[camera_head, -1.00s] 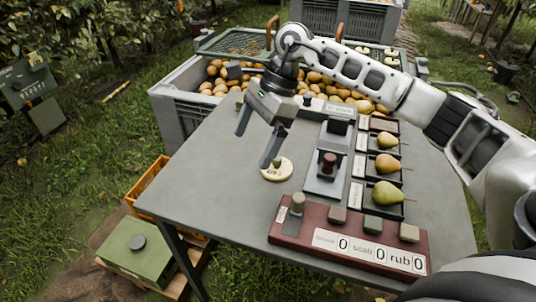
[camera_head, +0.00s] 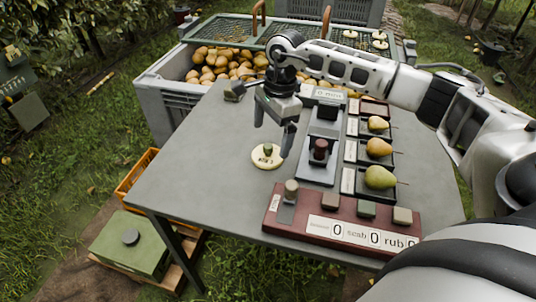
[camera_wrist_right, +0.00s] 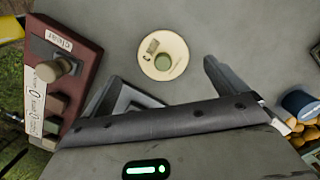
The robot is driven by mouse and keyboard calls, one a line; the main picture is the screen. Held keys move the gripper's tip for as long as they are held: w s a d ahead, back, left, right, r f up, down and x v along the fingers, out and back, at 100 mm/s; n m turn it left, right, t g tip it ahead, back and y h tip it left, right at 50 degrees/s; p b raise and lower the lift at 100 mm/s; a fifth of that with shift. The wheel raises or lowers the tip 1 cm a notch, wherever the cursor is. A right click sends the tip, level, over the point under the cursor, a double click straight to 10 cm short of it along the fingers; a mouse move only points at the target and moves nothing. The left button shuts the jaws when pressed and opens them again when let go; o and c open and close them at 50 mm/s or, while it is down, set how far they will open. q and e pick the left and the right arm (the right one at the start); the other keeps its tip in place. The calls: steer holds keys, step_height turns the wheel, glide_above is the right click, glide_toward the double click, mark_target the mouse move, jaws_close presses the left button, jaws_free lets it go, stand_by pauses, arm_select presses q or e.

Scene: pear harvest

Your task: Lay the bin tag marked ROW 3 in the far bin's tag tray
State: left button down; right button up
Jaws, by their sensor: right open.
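A round cream tag (camera_head: 267,161) with a green knob lies flat on the grey table. Its small lettering seems to read ROW 3. My right gripper (camera_head: 274,130) is open and empty, pointing down just above and behind the tag. In the right wrist view the tag (camera_wrist_right: 158,48) lies beyond the fingertips, between the lines of the two spread fingers (camera_wrist_right: 160,82). A far grey bin (camera_head: 318,11) shows at the top edge, cut off. I cannot make out its tag tray. My left gripper is not in view.
A red-brown counter panel (camera_head: 285,225) stands at the table's front. Several trays with pears (camera_head: 379,147) and a dark red knob device (camera_head: 319,160) stand right of the tag. A pear-filled bin (camera_head: 160,90) is behind. The table's left part (camera_head: 200,165) is clear.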

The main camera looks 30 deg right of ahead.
mark_target(268, 145)
steer(key=f, duration=0.4)
steer(key=shift+w+a+f, duration=0.25)
steer(key=shift+a+f, duration=0.05)
steer(key=shift+f, duration=0.1)
steer(key=c, duration=1.1)
steer(key=shift+r, duration=0.1)
steer(key=shift+c, duration=0.4)
